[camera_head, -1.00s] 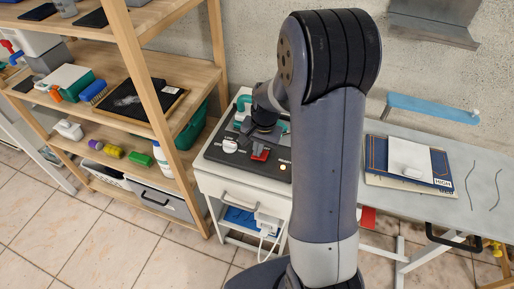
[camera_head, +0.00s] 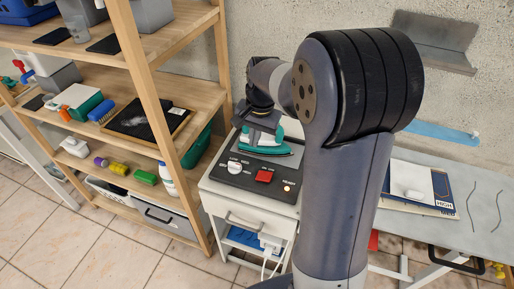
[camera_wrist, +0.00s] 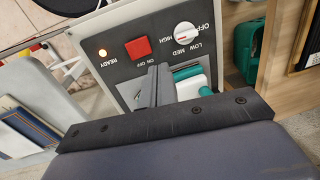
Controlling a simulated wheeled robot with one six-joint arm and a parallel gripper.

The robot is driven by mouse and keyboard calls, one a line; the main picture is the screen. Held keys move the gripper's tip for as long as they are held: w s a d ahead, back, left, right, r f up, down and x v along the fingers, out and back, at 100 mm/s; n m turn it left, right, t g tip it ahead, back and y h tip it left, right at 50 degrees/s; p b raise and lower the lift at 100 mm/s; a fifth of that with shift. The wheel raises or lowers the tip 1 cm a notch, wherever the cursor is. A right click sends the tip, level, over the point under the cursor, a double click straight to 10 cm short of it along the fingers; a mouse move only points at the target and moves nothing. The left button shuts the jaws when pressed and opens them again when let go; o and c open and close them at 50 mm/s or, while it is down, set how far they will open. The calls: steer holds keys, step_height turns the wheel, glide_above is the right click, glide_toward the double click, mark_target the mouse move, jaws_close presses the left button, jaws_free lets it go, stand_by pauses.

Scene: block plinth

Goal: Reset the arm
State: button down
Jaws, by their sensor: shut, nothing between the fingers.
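My gripper (camera_head: 258,112) is raised above the back of a small white cabinet's dark control panel (camera_head: 228,182). In the wrist view its dark fingers (camera_wrist: 154,86) are together with nothing between them. A teal and white iron (camera_head: 270,149) lies on a grey plate at the back of the panel, below the gripper. It is partly hidden behind the fingers in the wrist view (camera_wrist: 187,74). The panel has a white knob (camera_head: 235,168), a red switch (camera_head: 264,176) and a glowing orange light (camera_head: 287,188) marked READY.
A wooden shelf unit (camera_head: 150,95) with several goods stands close on the left. A grey table (camera_head: 487,222) with a book (camera_head: 440,190) and two thin dark strands is on the right. The wall is close behind. Tiled floor (camera_head: 95,240) is open at front left.

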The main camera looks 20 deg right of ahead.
steer(key=shift+r, duration=0.2)
glide_above(260, 176)
step_height(260, 176, down, 10)
steer(key=shift+s+a+r, duration=0.1)
steer(key=shift+r, duration=0.05)
steer(key=b, duration=0.4)
steer(key=shift+s+d+r+t+y, duration=0.2)
steer(key=shift+d+t+y, duration=0.05)
steer(key=shift+t+y, duration=0.05)
step_height(260, 176, up, 7)
steer(key=d, duration=0.1)
steer(key=shift+s, duration=0.4)
steer(key=shift+f, duration=0.15)
steer(key=f, duration=0.4)
steer(key=a+f, duration=0.1)
steer(key=f, duration=0.1)
steer(key=shift+w, duration=0.3)
steer(key=p, duration=0.4)
steer(key=shift+w+a, duration=0.2)
